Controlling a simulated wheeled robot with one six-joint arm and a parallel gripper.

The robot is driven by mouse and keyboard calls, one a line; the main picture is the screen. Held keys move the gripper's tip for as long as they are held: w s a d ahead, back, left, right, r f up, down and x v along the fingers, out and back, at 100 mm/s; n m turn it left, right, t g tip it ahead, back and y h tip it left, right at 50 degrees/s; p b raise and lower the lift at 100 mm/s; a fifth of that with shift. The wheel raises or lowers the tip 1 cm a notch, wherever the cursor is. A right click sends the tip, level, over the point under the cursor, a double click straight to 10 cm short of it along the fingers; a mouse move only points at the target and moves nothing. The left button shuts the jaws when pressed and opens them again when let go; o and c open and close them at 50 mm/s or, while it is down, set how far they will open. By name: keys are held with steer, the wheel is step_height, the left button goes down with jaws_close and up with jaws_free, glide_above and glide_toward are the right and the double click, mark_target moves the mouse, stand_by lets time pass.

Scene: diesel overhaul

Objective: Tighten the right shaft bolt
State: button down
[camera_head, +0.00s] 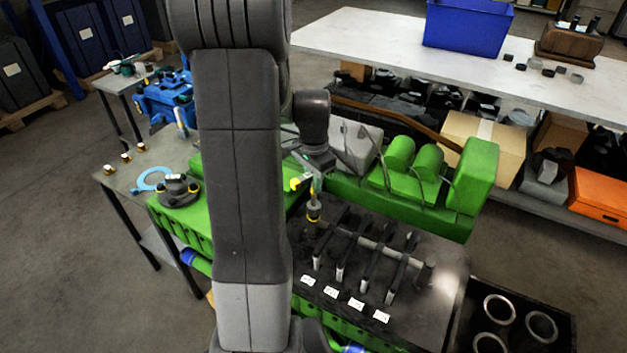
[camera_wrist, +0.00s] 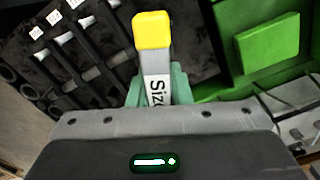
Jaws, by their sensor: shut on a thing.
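My gripper (camera_head: 316,165) is shut on a grey tool (camera_wrist: 157,65) with a yellow end and a label that begins "Size". I cannot tell whether this end touches anything. The shaft lies with several dark rocker arms on the dark top of the green engine. In the wrist view the rocker arms (camera_wrist: 62,50) are at the upper left. I cannot make out the right shaft bolt.
Green engine parts (camera_head: 420,170) stand behind the gripper. A white workbench (camera_head: 370,40) with a blue bin (camera_head: 466,25) is behind. A dark tray with rings (camera_head: 541,326) is at lower right.

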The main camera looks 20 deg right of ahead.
steer(key=n, duration=1.2)
steer(key=shift+n, duration=2.2)
steer(key=shift+f, duration=0.1)
